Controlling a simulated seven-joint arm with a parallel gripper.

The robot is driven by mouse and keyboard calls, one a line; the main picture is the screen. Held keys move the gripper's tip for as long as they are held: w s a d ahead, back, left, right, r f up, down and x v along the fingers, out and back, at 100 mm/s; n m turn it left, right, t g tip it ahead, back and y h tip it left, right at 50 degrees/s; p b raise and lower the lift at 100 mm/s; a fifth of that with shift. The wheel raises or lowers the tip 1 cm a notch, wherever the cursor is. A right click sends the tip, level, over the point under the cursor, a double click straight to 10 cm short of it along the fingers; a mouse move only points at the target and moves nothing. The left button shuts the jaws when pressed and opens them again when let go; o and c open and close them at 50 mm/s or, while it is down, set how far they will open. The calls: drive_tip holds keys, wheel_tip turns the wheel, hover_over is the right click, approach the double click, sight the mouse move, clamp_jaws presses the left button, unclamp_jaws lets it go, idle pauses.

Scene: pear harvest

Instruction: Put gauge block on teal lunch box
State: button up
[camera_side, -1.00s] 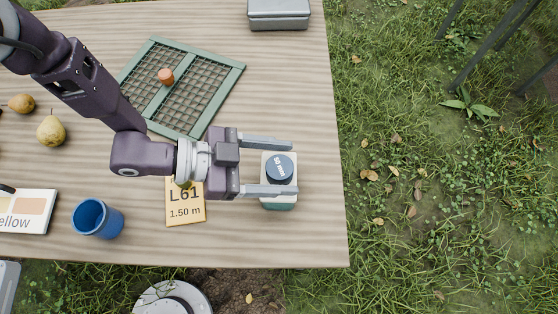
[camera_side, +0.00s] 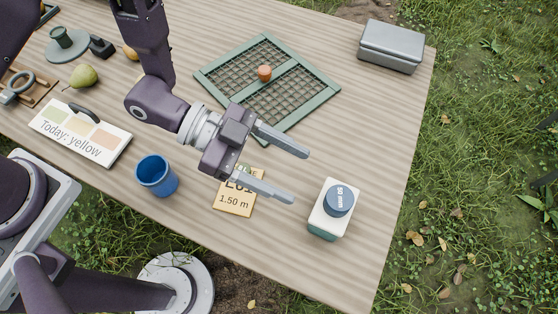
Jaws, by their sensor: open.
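The gauge block (camera_side: 339,200) is a short dark blue cylinder marked "50 mm". It rests upright on the pale lid of a small box with a teal lower body, the teal lunch box (camera_side: 322,233), near the table's right front part. My gripper (camera_side: 300,178) is open and empty, to the left of the block and apart from it. Its two grey fingers point toward the right. The lower finger passes above a tan card reading "1.50 m" (camera_side: 232,203), and my gripper hides part of that card.
A green-framed mesh screen (camera_side: 212,80) with an orange-brown piece (camera_side: 265,73) on it lies behind my gripper. A grey case (camera_side: 391,46) is at the back right. A blue cup (camera_side: 156,175), a "Today: yellow" sign (camera_side: 80,135) and a pear (camera_side: 84,76) are left. Table right of the box is clear.

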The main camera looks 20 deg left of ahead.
drive_tip(key=w+a+r+n+t+y, duration=0.3)
drive_tip(key=w+a+r+t+y, duration=0.3)
drive_tip(key=w+a, duration=0.5)
drive_tip(key=a+r+n+t+y, duration=0.1)
drive_tip(key=a+r+n+y, duration=0.4)
drive_tip(key=a+r, duration=0.65)
drive_tip(key=s+a+r+n+g+y, duration=0.1)
drive_tip(key=s+a+r+n+y, duration=0.2)
drive_tip(key=s+a+n, duration=0.5)
drive_tip(key=s+a+g, duration=0.1)
drive_tip(key=s, duration=1.1)
drive_tip(key=shift+s+r+n+g, duration=0.25)
drive_tip(key=shift+n+g, duration=0.15)
